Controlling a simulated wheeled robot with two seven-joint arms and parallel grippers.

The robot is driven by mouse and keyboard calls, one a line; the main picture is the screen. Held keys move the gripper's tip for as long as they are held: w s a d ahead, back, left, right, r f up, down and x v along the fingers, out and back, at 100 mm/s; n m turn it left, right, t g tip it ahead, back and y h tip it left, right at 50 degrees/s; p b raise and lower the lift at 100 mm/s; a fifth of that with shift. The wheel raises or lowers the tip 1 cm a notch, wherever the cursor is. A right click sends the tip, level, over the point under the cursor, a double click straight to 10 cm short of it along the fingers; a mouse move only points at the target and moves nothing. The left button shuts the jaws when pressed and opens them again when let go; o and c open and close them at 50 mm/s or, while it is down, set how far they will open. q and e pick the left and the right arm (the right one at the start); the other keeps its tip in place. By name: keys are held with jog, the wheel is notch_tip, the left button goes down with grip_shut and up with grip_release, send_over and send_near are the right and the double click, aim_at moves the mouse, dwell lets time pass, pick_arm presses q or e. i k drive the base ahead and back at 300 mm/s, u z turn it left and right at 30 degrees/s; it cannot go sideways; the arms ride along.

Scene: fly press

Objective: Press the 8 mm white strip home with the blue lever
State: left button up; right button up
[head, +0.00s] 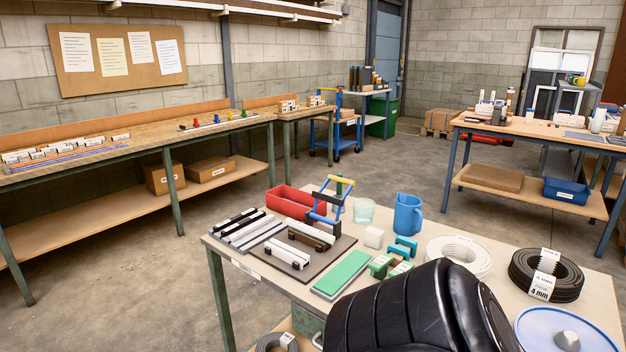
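On the near table, black, white and grey strips (245,226) lie side by side at the left. Two white pieces (287,254) stand by a brown bar on a dark mat (325,259). Behind them stands a small blue frame with a yellow bar (325,190). I cannot read any strip's size, so I cannot tell which is the 8 mm white strip. Neither gripper is in view.
The near table (505,252) also holds a red bin (291,203), a blue jug (408,214), a green-topped plate (342,272), a white coil (459,254) and a black coil (530,277). Its front middle is hidden. White labelled blocks (60,148) line the left bench. Open floor (150,245) lies between.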

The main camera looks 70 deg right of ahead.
aim_at(318, 194)
jog(key=i, duration=0.5)
jog(key=z, duration=1.15)
